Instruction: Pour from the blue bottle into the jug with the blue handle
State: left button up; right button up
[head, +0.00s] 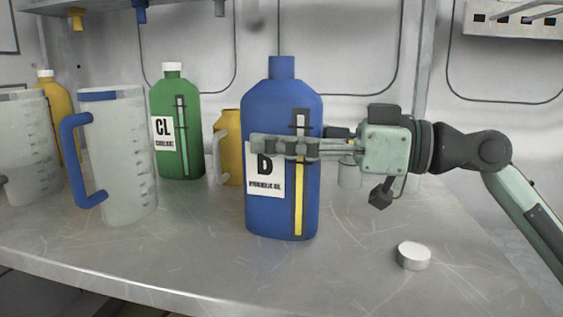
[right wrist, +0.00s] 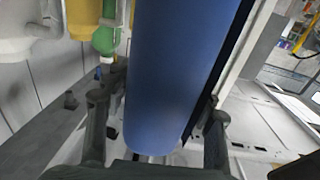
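The blue bottle (head: 282,95) stands upright on the bench, with a white label and a yellow-filled sight strip on its front. Its neck shows no cap. My right gripper (head: 285,147) comes from the right at mid-height, one finger across the bottle's front. In the right wrist view the bottle (right wrist: 170,70) fills the space between the fingers (right wrist: 160,112), which look closed against both sides. The clear jug with the blue handle (head: 75,155) stands upright to the left, its handle on its left side, apart from the bottle. My left gripper is not in view.
A white cap (head: 414,256) lies on the bench (head: 200,250) at the front right. A green bottle (head: 176,105) and a yellow container (head: 231,125) stand behind. Another clear jug (head: 25,150) and a yellow bottle (head: 57,100) are at far left. The front middle bench is clear.

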jog(key=c, duration=1)
jog(key=shift+r, duration=0.1)
grip_shut()
